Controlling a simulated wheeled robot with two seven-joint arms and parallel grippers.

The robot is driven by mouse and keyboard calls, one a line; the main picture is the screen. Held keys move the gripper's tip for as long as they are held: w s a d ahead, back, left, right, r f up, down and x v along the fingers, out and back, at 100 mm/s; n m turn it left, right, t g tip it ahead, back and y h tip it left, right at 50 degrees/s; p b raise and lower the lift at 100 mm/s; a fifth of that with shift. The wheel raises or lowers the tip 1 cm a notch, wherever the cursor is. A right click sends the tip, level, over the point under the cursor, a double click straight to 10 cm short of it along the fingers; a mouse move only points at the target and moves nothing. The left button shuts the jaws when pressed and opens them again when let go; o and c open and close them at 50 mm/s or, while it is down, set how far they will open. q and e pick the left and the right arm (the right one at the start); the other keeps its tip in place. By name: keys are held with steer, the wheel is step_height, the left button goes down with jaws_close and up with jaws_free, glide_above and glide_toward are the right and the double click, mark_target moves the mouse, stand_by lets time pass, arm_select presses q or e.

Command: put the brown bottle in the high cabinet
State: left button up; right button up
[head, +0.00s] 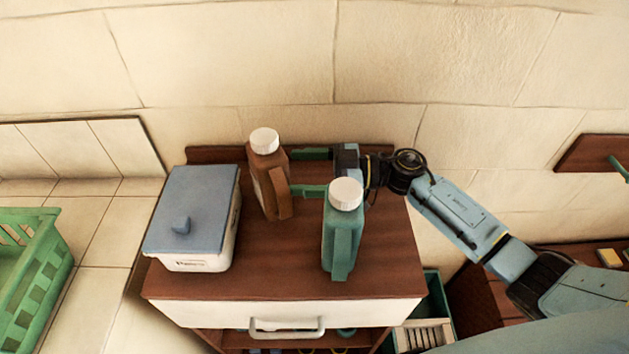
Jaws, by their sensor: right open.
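The brown bottle (267,182) stands upright on the wooden top of a low cabinet (290,270). It has a white cap and a side handle facing front right. My right gripper (297,172) comes in from the right, open, with its two green fingers pointing left. The fingertips are at the bottle's right side, one farther back and one near the handle; I cannot tell whether they touch it. No high cabinet can be made out in this view. My left gripper is not in view.
A green bottle (342,240) with a white cap stands just in front of my right gripper. A white box with a blue lid (192,210) stands left of the brown bottle. A green basket (35,262) is at the far left. A tiled wall rises behind.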

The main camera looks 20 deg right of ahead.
steer(key=shift+o, duration=0.7)
